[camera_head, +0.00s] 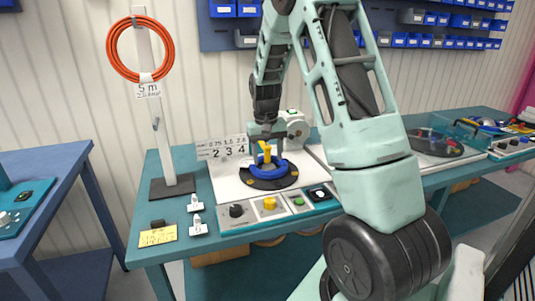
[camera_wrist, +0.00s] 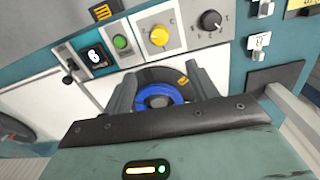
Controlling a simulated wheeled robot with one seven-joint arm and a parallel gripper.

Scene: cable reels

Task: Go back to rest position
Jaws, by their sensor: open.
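My gripper (camera_wrist: 166,88) is open. In the wrist view its two grey fingers stand on either side of a blue ring-shaped coil (camera_wrist: 160,97) on a dark round disc. In the head view my arm reaches down from above to the blue coil (camera_head: 269,169), which lies on the black disc (camera_head: 262,183) on the teal workbench.
A control panel with a black knob (camera_head: 236,211), yellow knob (camera_head: 269,203) and green button (camera_head: 299,201) lines the bench front. A post holding an orange cable coil (camera_head: 109,52) stands at left. A blue table (camera_head: 45,166) is further left. Another dark reel (camera_head: 435,146) lies at right.

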